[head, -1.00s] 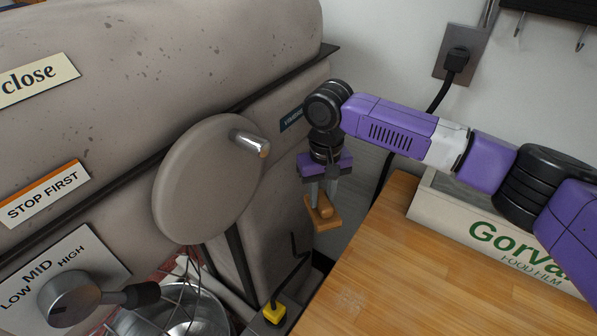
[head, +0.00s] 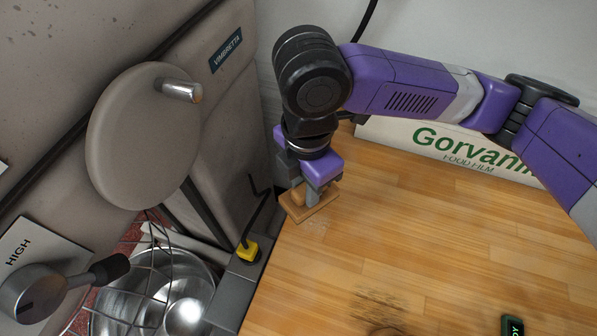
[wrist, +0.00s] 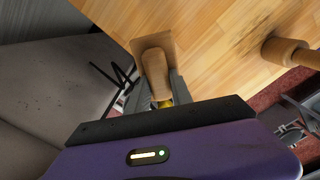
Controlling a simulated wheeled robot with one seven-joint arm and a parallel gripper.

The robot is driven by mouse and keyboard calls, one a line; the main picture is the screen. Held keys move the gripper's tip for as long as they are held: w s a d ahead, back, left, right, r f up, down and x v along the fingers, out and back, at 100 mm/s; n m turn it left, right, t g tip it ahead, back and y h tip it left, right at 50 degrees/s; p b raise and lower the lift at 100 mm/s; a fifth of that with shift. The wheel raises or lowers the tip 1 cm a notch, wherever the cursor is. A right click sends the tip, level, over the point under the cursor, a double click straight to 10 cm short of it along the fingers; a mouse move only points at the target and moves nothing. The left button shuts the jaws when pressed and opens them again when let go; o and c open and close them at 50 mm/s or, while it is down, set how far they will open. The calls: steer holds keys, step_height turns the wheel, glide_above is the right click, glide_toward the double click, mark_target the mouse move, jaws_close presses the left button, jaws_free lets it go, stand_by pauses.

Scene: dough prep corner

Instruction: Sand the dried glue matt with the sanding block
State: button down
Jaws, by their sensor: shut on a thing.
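My gripper (head: 306,190) is shut on the handle of the sanding block (head: 318,207), a flat tan block with a rounded wooden grip. The block is at the left edge of the wooden worktop, low over it or on it; I cannot tell if it touches. In the wrist view the block (wrist: 168,42) and its handle lie between the fingers (wrist: 158,95). A faint pale patch that looks like the dried glue (head: 318,223) shows on the wood just in front of the block, partly hidden by it.
Dark streaks (head: 380,298) mark the worktop (head: 430,240). A Gorvani food film box (head: 400,137) stands at the back. A wooden knobbed thing (wrist: 285,50) stands right.

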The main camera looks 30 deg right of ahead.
steer(key=shift+d+n, duration=0.1)
steer(key=shift+n, duration=0.3)
steer(key=shift+f+b, duration=3.5)
steer(key=shift+f, duration=1)
steer(key=shift+f+b, duration=0.35)
steer(key=shift+f, duration=0.25)
steer(key=shift+s+d, duration=0.1)
steer(key=shift+s+d, duration=0.5)
steer(key=shift+s, duration=0.25)
steer(key=shift+s+d+b, duration=0.35)
steer(key=shift+s+d, duration=0.2)
steer(key=shift+s, duration=0.25)
